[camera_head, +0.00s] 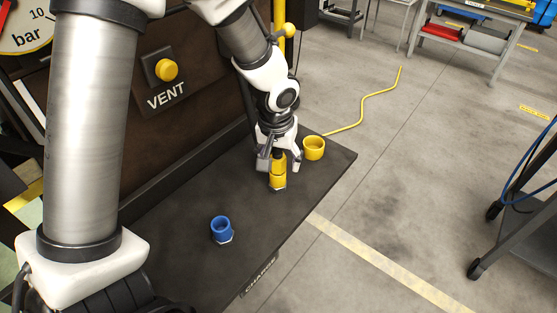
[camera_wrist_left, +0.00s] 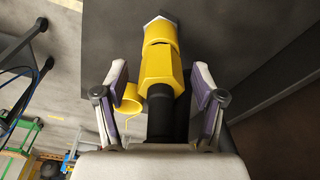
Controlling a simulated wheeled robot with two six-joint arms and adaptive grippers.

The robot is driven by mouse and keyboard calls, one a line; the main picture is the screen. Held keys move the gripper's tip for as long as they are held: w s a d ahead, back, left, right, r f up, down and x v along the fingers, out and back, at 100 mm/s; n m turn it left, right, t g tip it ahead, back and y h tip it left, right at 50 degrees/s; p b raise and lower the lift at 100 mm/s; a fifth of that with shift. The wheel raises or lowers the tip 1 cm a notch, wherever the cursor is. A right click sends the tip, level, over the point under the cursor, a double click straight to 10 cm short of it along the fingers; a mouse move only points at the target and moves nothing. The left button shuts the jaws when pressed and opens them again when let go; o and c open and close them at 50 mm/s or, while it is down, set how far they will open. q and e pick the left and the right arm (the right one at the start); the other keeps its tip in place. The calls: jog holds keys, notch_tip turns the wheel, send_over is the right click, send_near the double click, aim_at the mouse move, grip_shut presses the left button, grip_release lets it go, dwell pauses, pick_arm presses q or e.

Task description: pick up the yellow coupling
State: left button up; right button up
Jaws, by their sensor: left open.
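The yellow coupling (camera_head: 278,180) stands upright on the dark tabletop, with a pale base under it. My left gripper (camera_head: 279,162) is directly over it, pointing down, with its fingers on either side of the coupling's upper part. In the left wrist view the coupling (camera_wrist_left: 160,68) lies between the spread fingers of my left gripper (camera_wrist_left: 160,75), with a gap visible on each side. A dark cylindrical part shows at its near end. The coupling's top is hidden by the gripper in the head view. My right gripper is not in view.
A yellow cup-shaped fitting (camera_head: 314,148) stands close right of the gripper, by the table edge. A blue fitting (camera_head: 221,229) stands nearer on the dark table (camera_head: 180,215). The panel with the yellow VENT button (camera_head: 166,70) rises behind. A yellow hose (camera_head: 375,95) trails on the floor.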

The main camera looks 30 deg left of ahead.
pick_arm(q)
jog(key=shift+s+r, duration=0.3)
jog(key=shift+s, duration=0.2)
jog(key=c, duration=1.1)
jog(key=shift+d, duration=0.1)
grip_shut()
jog(key=shift+w+f, duration=0.1)
jog(key=shift+w, duration=0.15)
